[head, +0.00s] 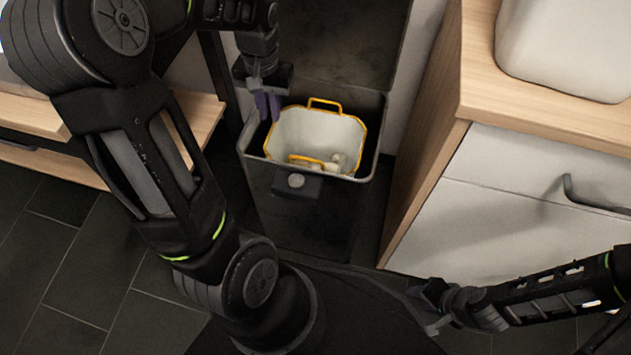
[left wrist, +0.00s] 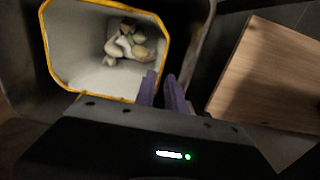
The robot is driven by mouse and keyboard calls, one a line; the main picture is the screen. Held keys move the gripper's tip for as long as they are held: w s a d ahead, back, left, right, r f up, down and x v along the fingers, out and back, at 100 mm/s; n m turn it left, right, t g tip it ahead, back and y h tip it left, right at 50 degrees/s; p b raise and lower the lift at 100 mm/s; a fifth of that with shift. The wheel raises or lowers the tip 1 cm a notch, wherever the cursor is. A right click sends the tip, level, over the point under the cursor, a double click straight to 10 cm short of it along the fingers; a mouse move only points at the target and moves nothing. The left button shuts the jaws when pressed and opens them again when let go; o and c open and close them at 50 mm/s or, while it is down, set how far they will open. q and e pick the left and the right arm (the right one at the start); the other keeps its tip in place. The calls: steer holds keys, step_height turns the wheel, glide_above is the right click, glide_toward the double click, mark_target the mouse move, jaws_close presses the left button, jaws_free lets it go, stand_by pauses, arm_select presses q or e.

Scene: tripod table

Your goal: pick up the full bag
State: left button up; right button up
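The bag (head: 310,135) is pale with a yellow rim and two yellow handles, and stands open inside a dark bin (head: 300,205). Crumpled pale items lie in its bottom; the bag (left wrist: 85,60) and its contents (left wrist: 128,44) also show in the left wrist view. My left gripper (head: 268,108) points down at the bag's left edge, near the bin's rim. Its purple fingers (left wrist: 161,80) stand a narrow gap apart with nothing between them, beside the yellow rim. My right gripper (head: 424,308) is low at the right, away from the bin, its fingers apart and empty.
A wooden-topped cabinet (head: 490,190) with a white drawer front and dark handle stands right of the bin, with a white rounded object (head: 570,45) on top. A wooden shelf (head: 195,115) is on the left. Dark tiled floor (head: 60,270) is clear at lower left.

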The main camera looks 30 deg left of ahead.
mark_target(273, 130)
arm_select(q)
steer(key=shift+f, duration=0.1)
steer(key=shift+f+b, duration=0.45)
steer(key=shift+f, duration=0.8)
step_height(273, 130, down, 5)
steer(key=b, duration=0.3)
steer(key=shift+f, duration=0.2)
steer(key=shift+r, duration=0.1)
jaws_close()
stand_by(1.0)
